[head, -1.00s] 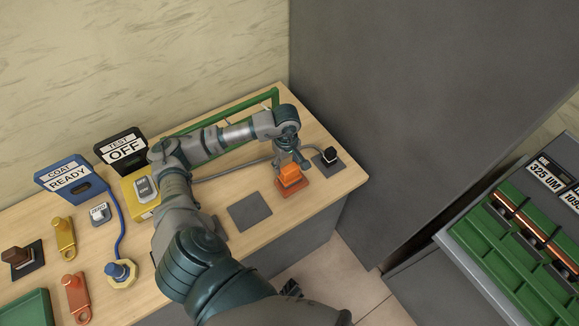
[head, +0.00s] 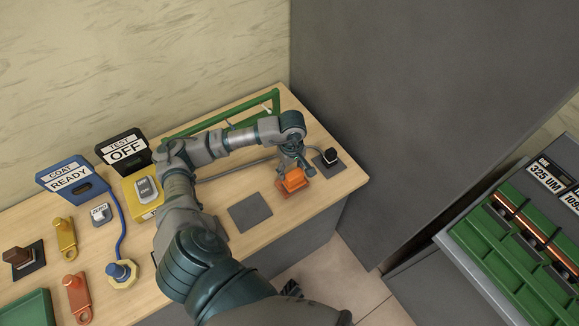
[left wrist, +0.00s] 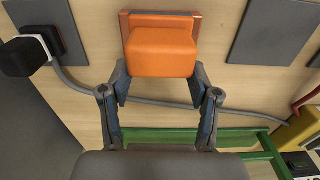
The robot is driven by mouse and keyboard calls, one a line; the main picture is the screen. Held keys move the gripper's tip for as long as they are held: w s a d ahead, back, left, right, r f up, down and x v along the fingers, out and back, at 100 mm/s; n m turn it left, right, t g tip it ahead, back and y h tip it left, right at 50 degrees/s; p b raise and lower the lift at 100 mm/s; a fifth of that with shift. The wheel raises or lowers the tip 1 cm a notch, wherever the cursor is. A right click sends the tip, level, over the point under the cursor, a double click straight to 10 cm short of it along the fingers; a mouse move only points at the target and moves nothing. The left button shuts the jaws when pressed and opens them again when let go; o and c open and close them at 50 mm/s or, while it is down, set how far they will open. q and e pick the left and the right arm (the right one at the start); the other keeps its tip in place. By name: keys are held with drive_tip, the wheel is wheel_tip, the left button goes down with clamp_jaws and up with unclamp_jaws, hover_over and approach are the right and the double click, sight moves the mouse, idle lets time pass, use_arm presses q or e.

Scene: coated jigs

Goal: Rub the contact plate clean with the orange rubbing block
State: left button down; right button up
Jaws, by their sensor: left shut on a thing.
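My left gripper (head: 296,158) reaches down near the right end of the wooden bench. It is shut on the orange rubbing block (head: 294,178), which also shows between the fingers in the left wrist view (left wrist: 160,52). A flat copper-orange plate (head: 285,194), seemingly the contact plate, lies under the block. In the left wrist view the plate's edge (left wrist: 190,20) shows past the block; the block hides most of its face. I cannot tell whether block and plate touch.
A black-topped plug on a dark pad (head: 329,157) stands close right of the block, with a grey cable. An empty dark pad (head: 250,212) lies to the left. A green frame (head: 270,101) stands behind. A sign (head: 123,148) reads TEST OFF; another (head: 71,178) reads COAT READY.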

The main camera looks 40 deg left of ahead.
use_arm(q)
drive_tip(key=shift+a, duration=0.1)
drive_tip(key=shift+w+a+f+b, duration=0.15)
drive_tip(key=shift+a+b, duration=0.15)
drive_tip(key=shift+a, duration=0.25)
drive_tip(key=shift+w+a+r+b, duration=0.15)
drive_tip(key=shift+a+b, duration=0.15)
drive_tip(key=shift+a, duration=0.25)
drive_tip(key=shift+f, duration=0.1)
drive_tip(key=shift+d, duration=0.1)
drive_tip(key=shift+s+d, duration=0.15)
drive_tip(key=shift+d, duration=0.4)
drive_tip(key=shift+s+d, duration=0.15)
drive_tip(key=shift+d, duration=0.4)
drive_tip(key=shift+a, duration=0.1)
drive_tip(key=shift+w+a, duration=0.2)
drive_tip(key=shift+a, duration=0.5)
drive_tip(key=shift+w+a+b, duration=0.1)
drive_tip(key=shift+a+b, duration=0.25)
drive_tip(key=shift+a, duration=0.1)
